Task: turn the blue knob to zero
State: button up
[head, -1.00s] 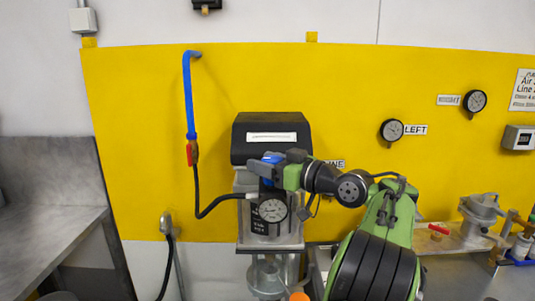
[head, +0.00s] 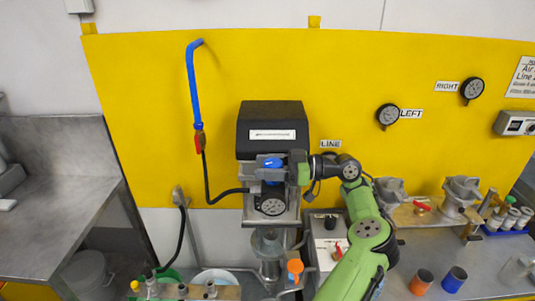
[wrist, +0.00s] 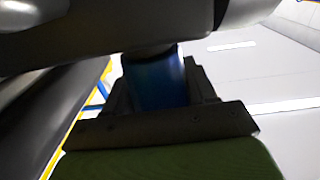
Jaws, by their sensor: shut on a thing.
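The blue knob (head: 271,163) is on the front of the drum agitator (head: 272,130), under its black motor cover and above a round black-faced gauge (head: 271,206). My gripper (head: 274,171) reaches in from the right and is shut on the knob. In the wrist view the blue knob (wrist: 155,82) sits between the dark fingers of my gripper (wrist: 160,90), below a grey metal part. The knob's marks and its pointer cannot be read in either view.
A blue pipe with a red valve handle (head: 198,143) and a black hose are left of the agitator. An orange knob (head: 295,266) is below it. Metal cups (head: 462,190), a control box (head: 330,226) and small containers stand to the right. A steel table (head: 55,200) is at the left.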

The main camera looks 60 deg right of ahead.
jog(key=shift+r+n+g+y+p, duration=0.15)
jog(key=shift+n+g+y+p, duration=0.15)
jog(key=shift+y, duration=0.1)
jog(key=o, duration=1)
jog(key=shift+w+a, duration=0.1)
jog(key=shift+w, duration=0.05)
